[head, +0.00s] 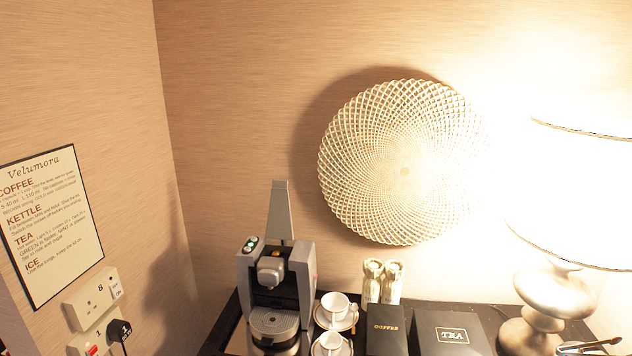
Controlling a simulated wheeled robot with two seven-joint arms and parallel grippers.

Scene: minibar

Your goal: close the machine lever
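The coffee machine (305,280) stands at the bottom centre-left of the head view, on the dark counter near the wall corner. Its grey lever (280,211) stands upright above the top of the machine, in the raised position. Two small green-lit buttons (250,243) show at the machine's top left. A round drip tray (274,320) sits at its front below the spout. Neither of my grippers is in view.
White cups on saucers (335,303) stand close to the machine's right. Beyond are bottles (372,281), a black COFFEE box (386,328), a TEA box (450,333) and a lit lamp (556,296). Wall sockets (92,298) with a black plug are at left.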

